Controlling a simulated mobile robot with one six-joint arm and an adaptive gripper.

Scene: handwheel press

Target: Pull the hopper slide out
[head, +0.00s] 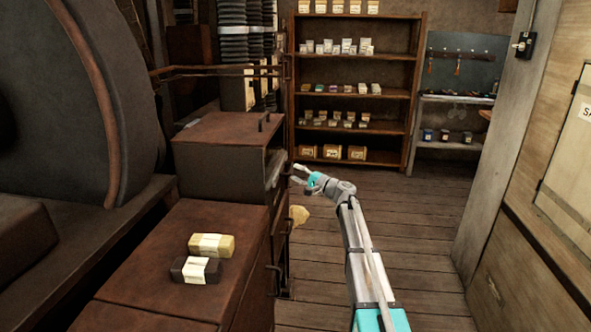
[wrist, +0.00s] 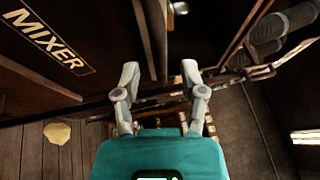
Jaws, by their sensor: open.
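My gripper (head: 298,174) is open, with its fingers pointing left towards the open side of a brown metal box (head: 228,128). In the wrist view the two fingers of my gripper (wrist: 160,72) stand apart with nothing held between them. A thin brown upright bar (wrist: 151,35) shows just beyond the fingertips, between them in the picture. I cannot tell whether it touches them or is part of the hopper slide. A pale grey shape (head: 275,170) shows in the box's opening. I cannot identify the slide for certain in either view.
A brown cabinet (head: 150,255) with two wrapped bars (head: 211,245) on top stands in front. A MIXER label (wrist: 47,42) is on a dark panel. A yellowish lump (head: 299,215) is beside the cabinets. The plank floor (head: 420,240) to the right is clear.

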